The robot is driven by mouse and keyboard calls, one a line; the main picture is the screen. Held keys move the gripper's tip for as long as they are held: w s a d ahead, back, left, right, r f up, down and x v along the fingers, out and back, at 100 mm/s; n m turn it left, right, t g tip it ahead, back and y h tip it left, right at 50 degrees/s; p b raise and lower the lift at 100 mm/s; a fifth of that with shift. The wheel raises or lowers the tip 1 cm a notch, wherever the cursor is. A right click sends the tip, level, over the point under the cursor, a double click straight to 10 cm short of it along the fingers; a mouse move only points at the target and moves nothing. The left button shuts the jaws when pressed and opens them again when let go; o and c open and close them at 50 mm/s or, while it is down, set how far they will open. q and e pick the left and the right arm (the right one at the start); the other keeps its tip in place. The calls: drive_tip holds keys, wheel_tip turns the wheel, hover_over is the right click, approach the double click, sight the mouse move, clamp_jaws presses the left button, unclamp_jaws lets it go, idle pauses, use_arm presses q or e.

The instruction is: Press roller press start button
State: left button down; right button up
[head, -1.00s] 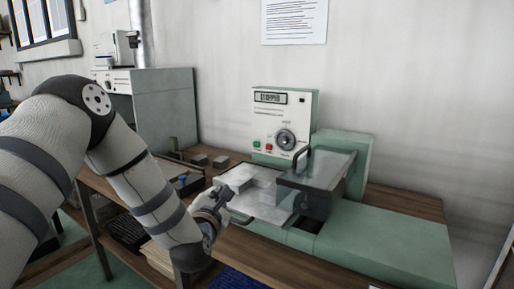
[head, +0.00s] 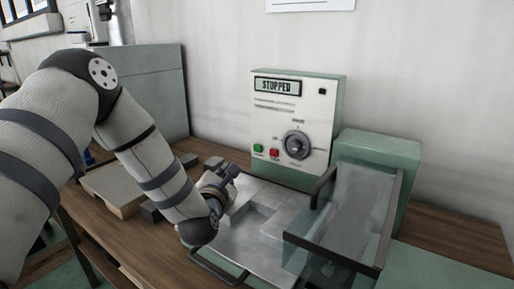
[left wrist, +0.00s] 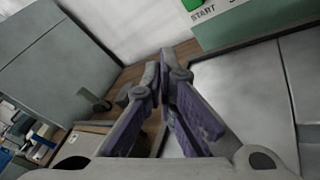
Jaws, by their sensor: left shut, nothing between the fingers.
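The roller press has an upright cream control panel (head: 318,110) with a display reading STOPPED. The green start button (head: 258,148) sits low on the panel's left, beside a red button (head: 274,153). In the left wrist view the green button (left wrist: 193,4) is cut by the top edge, above the word START. My left gripper (head: 228,172) is shut and empty, in front of and slightly below and left of the green button, apart from it. In the wrist view its fingertips (left wrist: 164,62) meet below and left of the button. My right gripper is not in view.
A metal tray plate (head: 245,245) lies under my left gripper. A clear guard with a dark frame (head: 340,225) stands right of it. A dial (head: 297,145) is right of the buttons. A grey-green cabinet (head: 145,90) stands behind my left arm.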

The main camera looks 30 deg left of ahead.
sight(258, 148)
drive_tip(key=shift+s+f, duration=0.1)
use_arm(q)
drive_tip(key=w+b, duration=0.1)
drive_tip(key=w, duration=0.1)
drive_tip(key=w+b, duration=0.1)
drive_tip(key=w, duration=0.2)
drive_tip(key=w+b, duration=0.1)
drive_tip(key=w, duration=0.1)
drive_tip(key=shift+w+d+f, duration=0.25)
drive_tip(key=shift+w+d, duration=0.1)
drive_tip(key=shift+w+r, duration=0.3)
drive_tip(key=shift+w, duration=0.25)
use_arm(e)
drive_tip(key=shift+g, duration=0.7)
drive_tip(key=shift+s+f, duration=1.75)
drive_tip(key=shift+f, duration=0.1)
use_arm(q)
drive_tip(key=shift+w, duration=0.15)
drive_tip(key=shift+w, duration=0.3)
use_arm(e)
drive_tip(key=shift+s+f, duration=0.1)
